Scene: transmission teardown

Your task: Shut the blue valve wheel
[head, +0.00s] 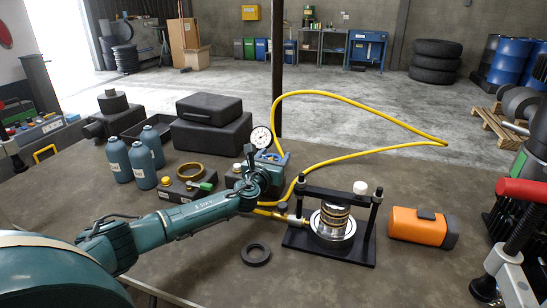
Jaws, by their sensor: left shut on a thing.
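The blue valve wheel (270,157) shows only in part, as blue bits just behind and right of the gripper. The jaws are shut on it, though the gripper hides most of the contact. A white-faced gauge (261,138) stands just above the gripper. The yellow hose (330,95) runs from this unit in a wide loop to the right. My right gripper is not in view.
A black press frame (330,253) holding a stack of rings stands right of the gripper. An orange tool (424,227) lies further right. A black ring (256,254) lies in front. Blue-grey bottles (142,165), a brass ring (189,172) and black cases (211,130) are at left.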

